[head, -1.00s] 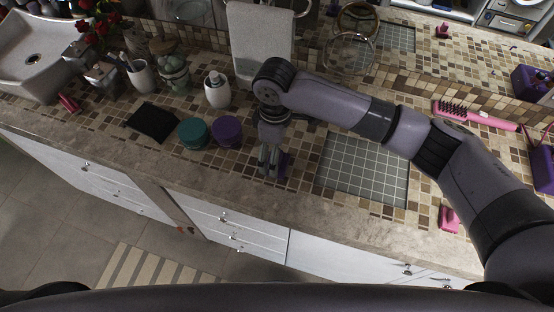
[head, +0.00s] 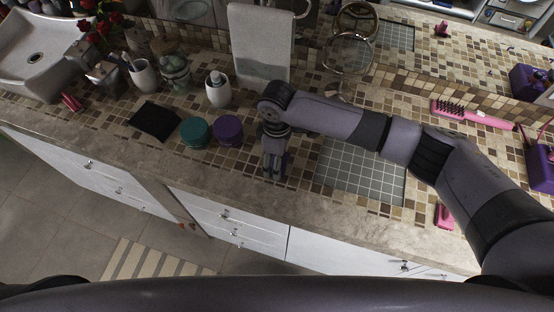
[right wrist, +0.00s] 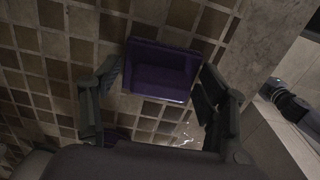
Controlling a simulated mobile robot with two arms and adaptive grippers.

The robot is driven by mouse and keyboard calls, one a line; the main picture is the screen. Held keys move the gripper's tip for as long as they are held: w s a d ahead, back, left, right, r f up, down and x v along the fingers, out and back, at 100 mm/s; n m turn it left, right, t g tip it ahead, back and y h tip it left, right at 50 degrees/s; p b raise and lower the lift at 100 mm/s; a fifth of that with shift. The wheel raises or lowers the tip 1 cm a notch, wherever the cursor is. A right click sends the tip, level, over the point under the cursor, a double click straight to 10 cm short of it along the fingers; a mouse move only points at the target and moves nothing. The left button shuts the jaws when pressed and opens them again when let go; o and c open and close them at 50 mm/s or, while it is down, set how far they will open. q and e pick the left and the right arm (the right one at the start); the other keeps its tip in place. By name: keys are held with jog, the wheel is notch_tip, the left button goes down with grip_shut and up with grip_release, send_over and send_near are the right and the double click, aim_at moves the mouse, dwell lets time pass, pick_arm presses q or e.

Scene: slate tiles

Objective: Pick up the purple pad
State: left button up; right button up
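The purple pad (right wrist: 162,70) lies on the tiled counter (right wrist: 85,25) in the right wrist view. It looks like a square block with a raised rim. In the head view only a sliver of the purple pad (head: 286,161) shows beside my right gripper, which hides the rest. My right gripper (head: 271,174) points down at the counter near its front edge. In the right wrist view its two fingers (right wrist: 155,85) are spread apart, one on each side of the pad, with gaps showing. My left gripper is not seen in the head view.
A purple round jar (head: 228,131) and a teal jar (head: 195,132) stand left of my right gripper. A black cloth-like square (head: 154,121) lies farther left. A grey gridded panel (head: 360,169) is to the right. A white soap dispenser (head: 218,90) stands behind.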

jog(key=c, duration=0.7)
jog(key=shift+c, duration=0.2)
notch_tip(320, 180, up, 20)
jog(key=b, duration=0.3)
